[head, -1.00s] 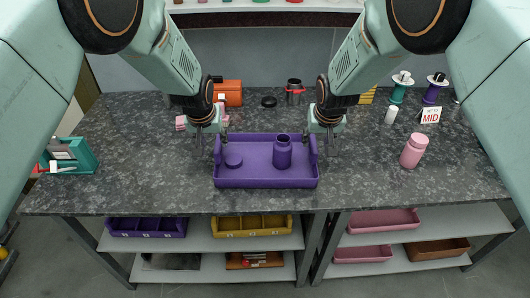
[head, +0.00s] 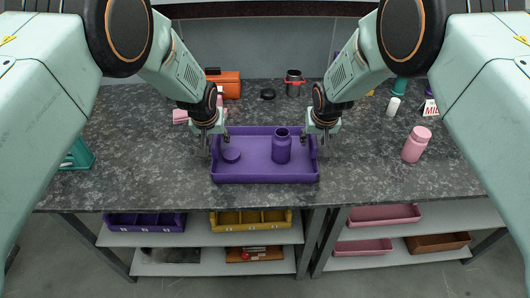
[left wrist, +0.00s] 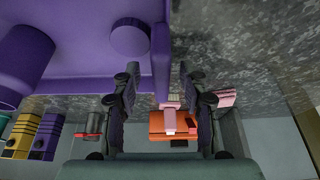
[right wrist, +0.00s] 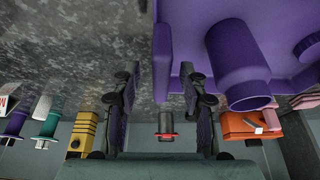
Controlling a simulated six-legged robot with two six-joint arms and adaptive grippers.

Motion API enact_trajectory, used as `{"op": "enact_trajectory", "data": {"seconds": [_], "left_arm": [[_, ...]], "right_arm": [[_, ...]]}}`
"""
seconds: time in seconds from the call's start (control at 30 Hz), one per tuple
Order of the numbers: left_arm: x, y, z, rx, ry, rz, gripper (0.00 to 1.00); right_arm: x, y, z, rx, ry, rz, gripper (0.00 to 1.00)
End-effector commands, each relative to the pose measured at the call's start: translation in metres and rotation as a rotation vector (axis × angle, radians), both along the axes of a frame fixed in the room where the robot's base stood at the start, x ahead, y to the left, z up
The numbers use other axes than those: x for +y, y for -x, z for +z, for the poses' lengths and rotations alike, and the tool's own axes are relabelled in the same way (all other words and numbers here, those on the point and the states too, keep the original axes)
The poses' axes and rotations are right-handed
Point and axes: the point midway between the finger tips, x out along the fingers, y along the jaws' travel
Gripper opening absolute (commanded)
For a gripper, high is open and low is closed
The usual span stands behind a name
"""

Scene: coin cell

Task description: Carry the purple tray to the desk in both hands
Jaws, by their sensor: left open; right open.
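The purple tray (head: 265,177) lies on the dark speckled counter, with a purple bottle (head: 281,146) and a small purple round lid (head: 231,155) in it. My left gripper (head: 212,136) is at the tray's left end and my right gripper (head: 322,134) at its right end. In the left wrist view the open jaws (left wrist: 160,85) straddle the line of the tray's end wall or handle (left wrist: 161,60). In the right wrist view the open jaws (right wrist: 160,85) are likewise around the line of the other end handle (right wrist: 162,60). Whether the fingers touch the tray is unclear.
An orange box (head: 229,84), a pink block (head: 181,116) and a black-and-red cup (head: 293,84) stand behind the tray. A pink bottle (head: 416,145) stands to the right. Shelves below hold a yellow bin (head: 250,222) and other trays. The counter's left part is mostly clear.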

Motion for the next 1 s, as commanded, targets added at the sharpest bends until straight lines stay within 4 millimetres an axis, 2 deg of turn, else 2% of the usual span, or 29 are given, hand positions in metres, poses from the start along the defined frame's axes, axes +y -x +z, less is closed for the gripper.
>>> {"op": "enact_trajectory", "data": {"seconds": [0.1,0.23,0.63,1.0], "left_arm": [[0.000,-0.006,-0.014,0.001,0.001,0.001,0.43],[0.000,-0.011,-0.022,0.000,0.000,0.001,0.43],[0.000,-0.013,-0.026,0.000,0.000,0.001,0.43],[0.000,-0.013,-0.026,0.000,0.000,0.001,0.11]], "right_arm": [[0.000,-0.006,-0.014,0.001,-0.001,0.000,0.43],[0.000,-0.011,-0.022,0.001,0.000,0.000,0.43],[0.000,-0.013,-0.026,0.000,0.000,0.000,0.43],[0.000,-0.013,-0.026,0.000,0.000,0.000,0.11]]}}
